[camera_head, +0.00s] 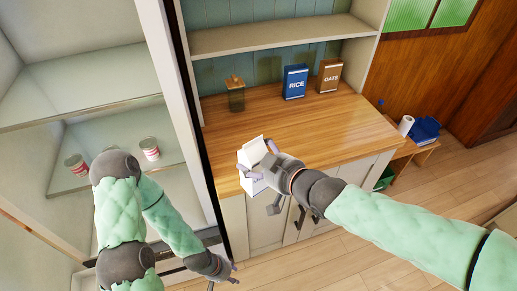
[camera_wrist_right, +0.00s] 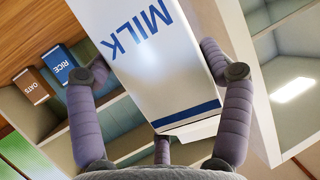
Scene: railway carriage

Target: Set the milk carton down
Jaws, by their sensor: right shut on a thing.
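The white milk carton (camera_head: 251,153) is at the front left corner of the wooden counter (camera_head: 300,134) in the head view. My right gripper (camera_head: 257,172) is shut on it. In the right wrist view the carton (camera_wrist_right: 155,75) shows blue MILK lettering and a blue band, with the fingers on both sides of it. Its lower part overlaps the counter's front edge in the head view; I cannot tell whether it touches the counter. My left gripper (camera_head: 228,274) hangs low in front of the cabinet, away from the carton; its fingers are too small to judge.
The middle of the counter is clear. Left is a glass-shelved cabinet with cans (camera_head: 149,149). A low side table (camera_head: 411,149) stands right.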

